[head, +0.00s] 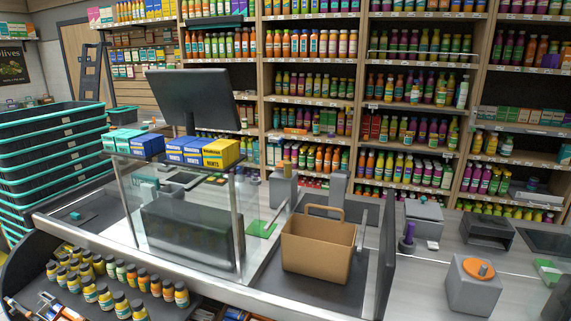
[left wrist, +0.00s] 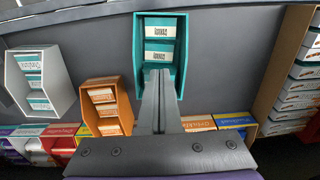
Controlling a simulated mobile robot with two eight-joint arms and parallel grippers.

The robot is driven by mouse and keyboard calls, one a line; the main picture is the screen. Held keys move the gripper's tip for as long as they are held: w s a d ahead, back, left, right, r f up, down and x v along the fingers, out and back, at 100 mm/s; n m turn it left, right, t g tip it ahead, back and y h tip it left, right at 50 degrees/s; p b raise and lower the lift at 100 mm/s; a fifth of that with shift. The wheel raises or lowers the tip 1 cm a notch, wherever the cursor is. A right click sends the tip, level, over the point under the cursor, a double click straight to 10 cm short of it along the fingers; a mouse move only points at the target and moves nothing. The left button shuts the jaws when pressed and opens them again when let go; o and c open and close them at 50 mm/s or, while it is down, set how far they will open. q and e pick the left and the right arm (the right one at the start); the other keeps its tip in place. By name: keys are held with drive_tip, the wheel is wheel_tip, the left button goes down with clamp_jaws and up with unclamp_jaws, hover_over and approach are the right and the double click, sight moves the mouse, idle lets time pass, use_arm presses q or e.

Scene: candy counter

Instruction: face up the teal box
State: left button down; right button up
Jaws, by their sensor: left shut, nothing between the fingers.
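The teal box (left wrist: 181,52) is in the upper middle of the left wrist view, an open-fronted holder with two white-labelled packs (left wrist: 160,31) inside, one above the other. The packs' lettering looks upside down in this view. My left gripper (left wrist: 159,74) is shut and empty, with its fingertips overlapping the lower part of the box opening. I cannot tell whether they touch the packs. Neither gripper shows in the head view.
A white holder (left wrist: 58,70) and an orange holder (left wrist: 124,92) with packs stand left of the teal one. A brown holder (left wrist: 281,65) stands at right. In the head view, a basket (head: 318,250) sits on the counter and a monitor (head: 190,95) stands behind the glass case.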

use_arm(q)
drive_tip(key=shift+f+b, duration=0.35)
drive_tip(key=shift+f, duration=0.05)
idle(0.4)
drive_tip(key=shift+s+a+f, duration=0.15)
drive_tip(key=shift+s+a, duration=0.1)
drive_tip(key=shift+s, duration=0.45)
wheel_tip(320, 180, up, 7)
drive_tip(key=s+p, duration=0.1)
drive_tip(key=p, duration=0.3)
drive_tip(key=shift+a, duration=0.2)
drive_tip(key=shift+s, duration=0.1)
